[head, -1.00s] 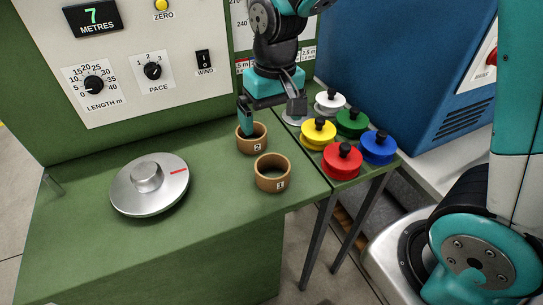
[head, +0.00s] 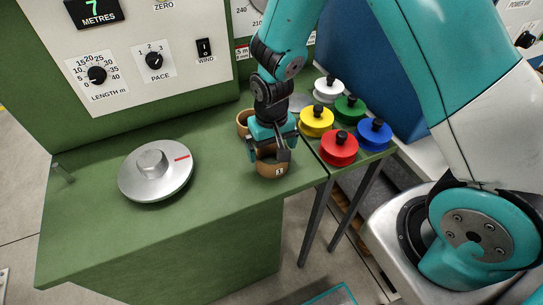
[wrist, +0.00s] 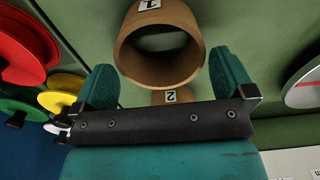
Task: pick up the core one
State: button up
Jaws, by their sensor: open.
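The core labelled 1 (head: 271,170) is a short tan ring standing on the green bench near its right edge. It also shows in the wrist view (wrist: 160,70), its open end facing the camera. My gripper (head: 269,152) is open and above this core, with its fingers at either side of the rim in the head view. In the wrist view the two teal fingers (wrist: 165,80) are spread wide with the core between and beyond them. I cannot tell whether they touch it. Core 2 (head: 242,121) stands just behind, partly hidden by my gripper.
A silver dial disc (head: 155,171) with a red mark lies to the left. Red (head: 339,150), yellow (head: 316,121), blue (head: 374,134), green (head: 349,108) and white (head: 327,89) knobbed discs crowd the right side. A control panel (head: 130,50) rises behind. The bench front is clear.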

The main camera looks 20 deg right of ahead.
aim_at(272, 158)
jog(key=shift+s+f+p, duration=0.15)
jog(key=shift+f+p, duration=0.2)
jog(key=shift+f, duration=0.75)
jog(key=shift+s+f+p, duration=0.1)
jog(key=shift+f+p, duration=0.25)
jog(key=shift+f, duration=0.7)
jog(key=c, duration=0.7)
jog(key=shift+r, duration=0.1)
